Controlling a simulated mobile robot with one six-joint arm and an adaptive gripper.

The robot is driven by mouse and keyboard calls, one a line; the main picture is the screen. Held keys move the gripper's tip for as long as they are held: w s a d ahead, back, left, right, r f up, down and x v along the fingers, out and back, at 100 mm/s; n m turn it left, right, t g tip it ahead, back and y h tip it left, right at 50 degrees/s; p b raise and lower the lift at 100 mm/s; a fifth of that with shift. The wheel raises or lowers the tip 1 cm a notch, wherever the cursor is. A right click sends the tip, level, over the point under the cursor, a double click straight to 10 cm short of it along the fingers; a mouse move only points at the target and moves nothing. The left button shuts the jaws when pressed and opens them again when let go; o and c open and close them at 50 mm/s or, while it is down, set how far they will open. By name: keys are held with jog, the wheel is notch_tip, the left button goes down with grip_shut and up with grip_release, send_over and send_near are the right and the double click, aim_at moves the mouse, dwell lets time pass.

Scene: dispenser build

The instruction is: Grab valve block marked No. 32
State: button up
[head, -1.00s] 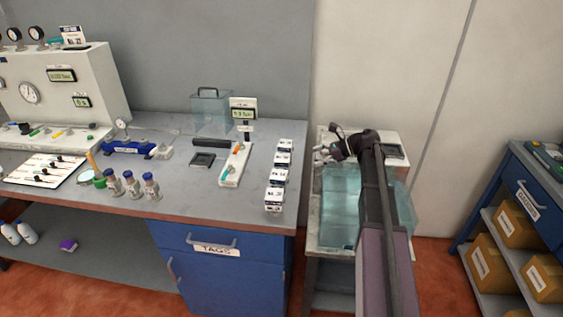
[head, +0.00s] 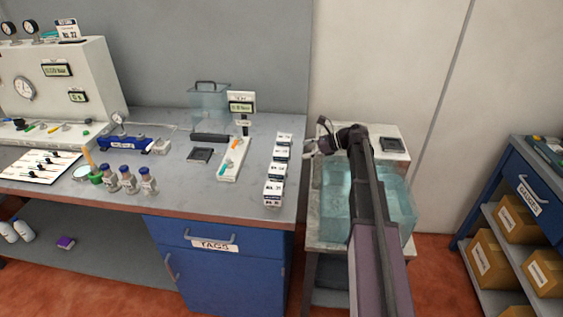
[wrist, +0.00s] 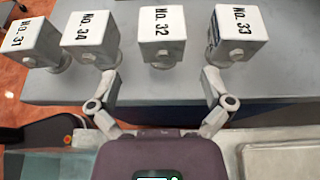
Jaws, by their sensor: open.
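The valve block marked No. 32 (wrist: 162,32) is a white cube on a small round foot, standing at the bench edge in the wrist view. It is third from the left in a row of similar blocks: No. 31 (wrist: 30,38), No. 34 (wrist: 90,35) and No. 33 (wrist: 238,33). My gripper (wrist: 160,82) is open and empty, and its fingers point at No. 32, one to each side and short of it. In the head view my gripper (head: 309,148) is just right of the row, and No. 32 (head: 281,153) seems to be the third block from the front.
A clear water tank (head: 395,205) on a stand sits under my arm, right of the bench (head: 130,196). A white stand with a display (head: 241,108) is left of the blocks. Bottles (head: 128,180) stand near the bench's front edge. The wall is behind.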

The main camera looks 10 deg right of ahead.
aim_at(284, 155)
jog(key=shift+b+x, duration=0.5)
jog(key=shift+x, duration=1.45)
jog(key=b+x, duration=0.1)
jog(key=x, duration=0.3)
jog(key=shift+f+b, duration=0.1)
jog(key=shift+b, duration=0.3)
jog(key=shift+w+a+f, duration=0.15)
jog(key=shift+w+a, duration=0.05)
jog(key=shift+a, duration=0.35)
jog(key=c, duration=1.1)
jog(key=shift+c, duration=0.2)
